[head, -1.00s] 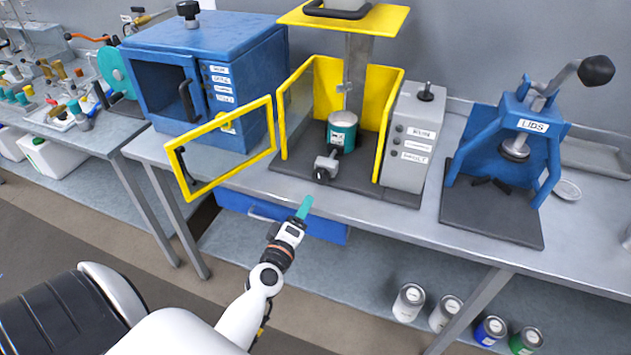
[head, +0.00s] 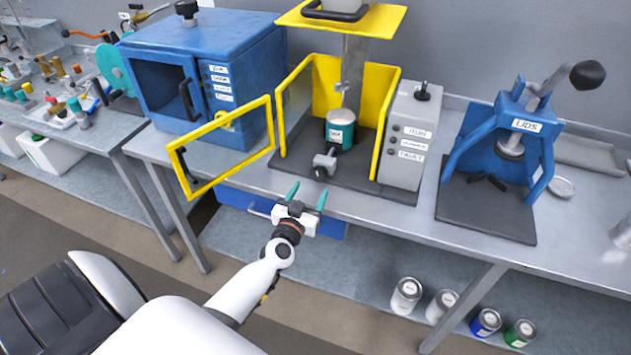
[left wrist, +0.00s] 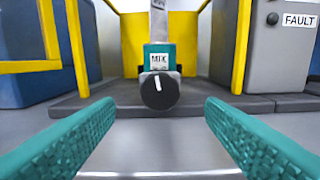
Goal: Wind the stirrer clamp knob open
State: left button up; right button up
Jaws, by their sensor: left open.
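The stirrer clamp knob (left wrist: 159,91) is a round black knob with a white mark, facing me in the left wrist view. In the head view the knob (head: 320,173) sits at the front of a grey clamp block (head: 326,160) on the stirrer's dark base. A teal-labelled can (head: 340,132) stands behind the clamp under the grey column. My left gripper (head: 306,197) is open and empty, in front of the bench edge, its teal fingers pointing at the knob. In the left wrist view the knob lies ahead, between and beyond the fingertips (left wrist: 159,108). My right gripper is not in view.
The yellow guard door (head: 222,150) stands swung open to the left of the stirrer. A grey control box (head: 408,140) is on its right. A blue oven-like cabinet (head: 205,70) and a blue lid press (head: 510,140) flank it. Space before the knob is clear.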

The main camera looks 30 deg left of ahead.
aim_at(318, 177)
pick_arm(q)
jog(key=x, duration=0.5)
jog(key=shift+w, duration=0.1)
jog(key=c, duration=1)
jog(key=shift+n, duration=0.4)
